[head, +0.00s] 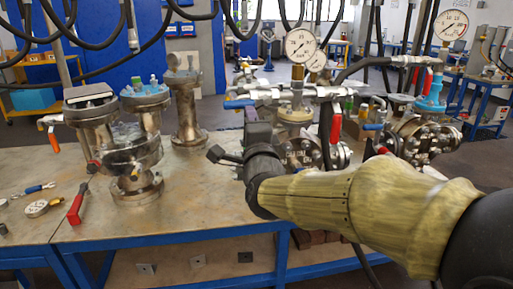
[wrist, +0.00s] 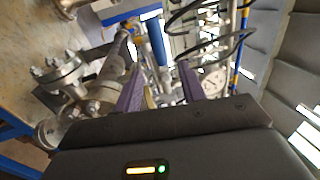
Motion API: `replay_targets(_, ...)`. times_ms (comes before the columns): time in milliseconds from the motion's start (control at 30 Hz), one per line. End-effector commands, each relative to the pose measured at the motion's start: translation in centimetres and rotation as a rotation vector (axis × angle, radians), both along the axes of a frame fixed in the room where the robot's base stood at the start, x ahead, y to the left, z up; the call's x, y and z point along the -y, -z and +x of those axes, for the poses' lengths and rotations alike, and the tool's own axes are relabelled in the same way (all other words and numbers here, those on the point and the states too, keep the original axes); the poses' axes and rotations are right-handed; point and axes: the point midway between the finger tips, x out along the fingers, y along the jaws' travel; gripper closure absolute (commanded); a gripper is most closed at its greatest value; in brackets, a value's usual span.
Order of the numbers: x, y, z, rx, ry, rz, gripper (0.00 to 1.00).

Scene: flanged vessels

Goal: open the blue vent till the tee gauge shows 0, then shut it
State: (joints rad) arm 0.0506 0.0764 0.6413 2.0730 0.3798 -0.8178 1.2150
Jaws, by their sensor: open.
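A blue lever (head: 240,103) sits at the left end of the silver tee pipework (head: 270,93) in the head view. A blue bar, probably this lever, shows between and beyond my finger tips in the wrist view (wrist: 156,42). A round white dial gauge (head: 301,45) stands above the tee; its needle reading is too small to tell. A second blue handle (head: 372,126) lies further right; I cannot tell for sure which is the vent. My gripper (head: 226,160) is open and empty, below the first blue lever and apart from it. Its purple fingers show in the wrist view (wrist: 160,72).
Flanged vessels (head: 135,165) stand on the table at left, with a red-handled valve (head: 77,203) nearby. Another gauge (head: 451,25) stands at right. Black hoses (head: 360,64) and a red lever (head: 336,127) crowd the pipework.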

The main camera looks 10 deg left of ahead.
Motion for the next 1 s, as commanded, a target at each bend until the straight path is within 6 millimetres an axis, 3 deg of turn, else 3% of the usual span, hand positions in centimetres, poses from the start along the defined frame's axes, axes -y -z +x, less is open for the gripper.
replay_targets(300, 1.5, 1.0, -5.0, 0.002, 0.002, -0.002, 0.59)
replay_targets(500, 2.2, 1.4, -7.0, 0.000, 0.001, -0.001, 0.59)
replay_targets(1000, 2.3, 1.5, -7.2, 0.000, 0.001, 0.001, 0.59)
